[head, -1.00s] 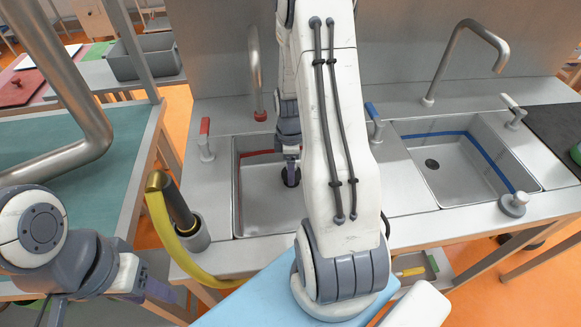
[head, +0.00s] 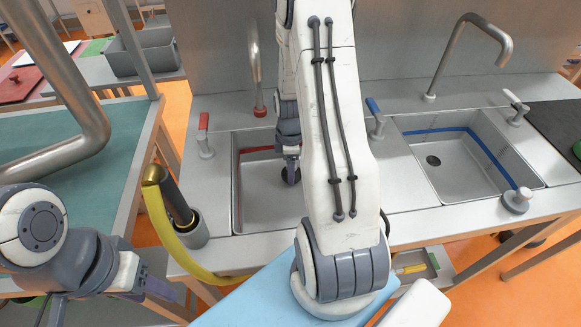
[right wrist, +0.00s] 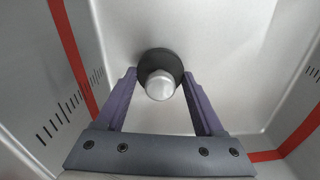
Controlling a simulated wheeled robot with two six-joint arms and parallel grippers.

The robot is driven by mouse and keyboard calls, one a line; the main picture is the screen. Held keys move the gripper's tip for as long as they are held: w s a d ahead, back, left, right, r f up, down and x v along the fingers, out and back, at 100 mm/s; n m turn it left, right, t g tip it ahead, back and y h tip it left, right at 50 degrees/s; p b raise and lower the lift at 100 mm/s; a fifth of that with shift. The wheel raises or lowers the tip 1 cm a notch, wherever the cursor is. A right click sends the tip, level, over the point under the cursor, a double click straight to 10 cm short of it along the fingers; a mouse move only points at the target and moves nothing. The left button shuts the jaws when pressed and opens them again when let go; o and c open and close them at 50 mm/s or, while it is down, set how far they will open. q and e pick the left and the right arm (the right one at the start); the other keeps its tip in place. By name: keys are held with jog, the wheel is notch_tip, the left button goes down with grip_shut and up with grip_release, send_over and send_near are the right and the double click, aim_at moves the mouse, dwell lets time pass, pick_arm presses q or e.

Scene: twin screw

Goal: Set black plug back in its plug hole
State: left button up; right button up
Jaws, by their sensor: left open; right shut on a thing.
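The black plug (right wrist: 160,56) shows in the right wrist view as a dark disc with a silver knob (right wrist: 160,85), between the two purple fingers of my right gripper (right wrist: 161,82). My right gripper is shut on it, low inside the left sink (head: 262,205), the one with a red stripe. In the head view, the gripper (head: 291,172) is small and mostly hides the plug. The left sink's plug hole cannot be made out, and I cannot tell whether the plug touches the floor. My left gripper (head: 112,311) is open and empty at the lower left, partly cut off.
The right sink (head: 455,175) has a blue stripe and an open drain hole (head: 433,160).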

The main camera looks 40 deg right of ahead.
jog(key=shift+f, duration=0.15)
jog(key=shift+f+b, duration=0.3)
dwell(0.5)
jog(key=o, duration=1.5)
jog(key=shift+o, duration=0.2)
notch_tip(320, 180, up, 7)
jog(key=p, duration=0.6)
jog(key=shift+p, duration=0.3)
jog(key=shift+r, duration=0.1)
